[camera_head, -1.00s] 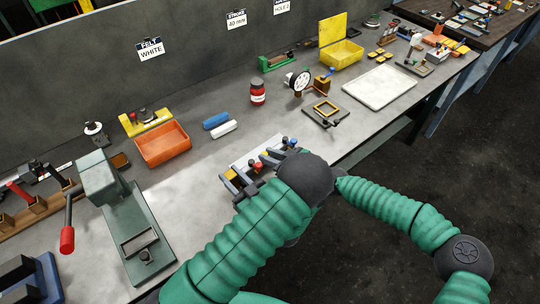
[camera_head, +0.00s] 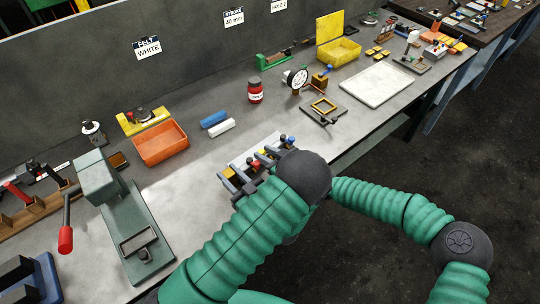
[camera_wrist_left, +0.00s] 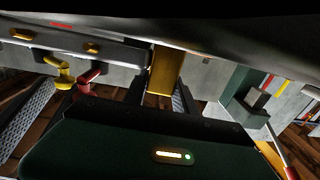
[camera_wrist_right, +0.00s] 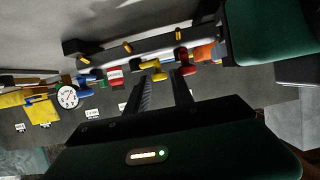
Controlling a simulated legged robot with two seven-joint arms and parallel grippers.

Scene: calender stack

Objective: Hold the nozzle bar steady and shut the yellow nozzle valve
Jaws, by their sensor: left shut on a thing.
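The nozzle bar (camera_head: 246,177) is a dark bar with small coloured valves near the bench's front edge, partly hidden by my arm. It crosses the upper part of the right wrist view (camera_wrist_right: 140,43). The yellow nozzle valve (camera_wrist_right: 151,74) hangs below the bar beside a red valve (camera_wrist_right: 184,63); a blue valve (camera_wrist_right: 87,84) is further left. My left gripper (camera_wrist_left: 161,88) is shut on a yellow block (camera_wrist_left: 164,68) at the bar's end. My right gripper (camera_wrist_right: 163,84) is open, with its fingertips close to the yellow valve; contact is unclear.
A green press (camera_head: 130,225) with a red-knobbed lever stands left of the bar. Behind it are an orange bin (camera_head: 160,143), blue and white rolls (camera_head: 221,127) and a red jar (camera_head: 255,91). A square frame fixture (camera_head: 323,109) and white tray (camera_head: 376,85) are to the right.

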